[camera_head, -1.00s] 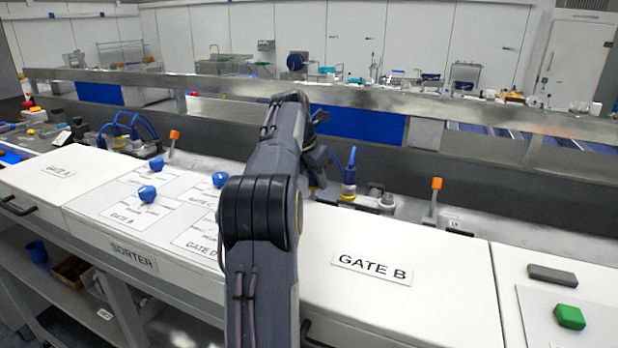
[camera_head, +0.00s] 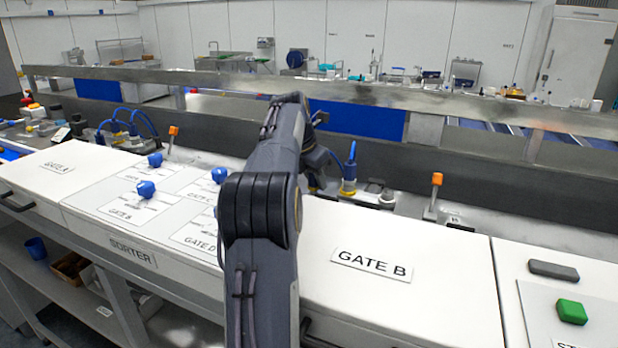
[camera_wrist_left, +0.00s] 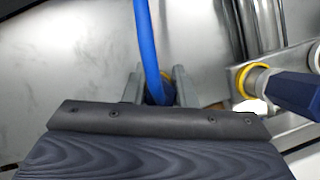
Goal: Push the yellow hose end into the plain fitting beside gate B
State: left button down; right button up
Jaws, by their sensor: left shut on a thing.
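My left arm reaches across the counter beside the GATE B panel (camera_head: 372,263). Its gripper (camera_head: 318,172) is low behind the panel, its fingers partly hidden by my arm. In the left wrist view, the two grey fingers (camera_wrist_left: 158,88) are shut on a dark blue hose end (camera_wrist_left: 157,94), with a bit of yellow showing behind it. A bright blue hose (camera_wrist_left: 147,45) runs from it. A second dark blue connector (camera_wrist_left: 300,90) with a yellow collar (camera_wrist_left: 252,78) is at the right. The head view shows a blue connector with a yellow ring (camera_head: 348,187) right of my gripper. I cannot tell which fitting is plain.
An orange-topped post (camera_head: 436,182) stands right of the fittings. A dark metal rail runs behind them. Blue knobs (camera_head: 146,189) stand on the sorter panel at left. A green button (camera_head: 571,311) is at right. The GATE B lid is clear.

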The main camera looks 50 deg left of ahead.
pick_arm(q)
jog(key=shift+w+f, duration=0.25)
jog(key=shift+f, duration=0.4)
jog(key=c, duration=1.9)
grip_release()
jog(key=shift+c, duration=0.2)
jog(key=o, duration=1.2)
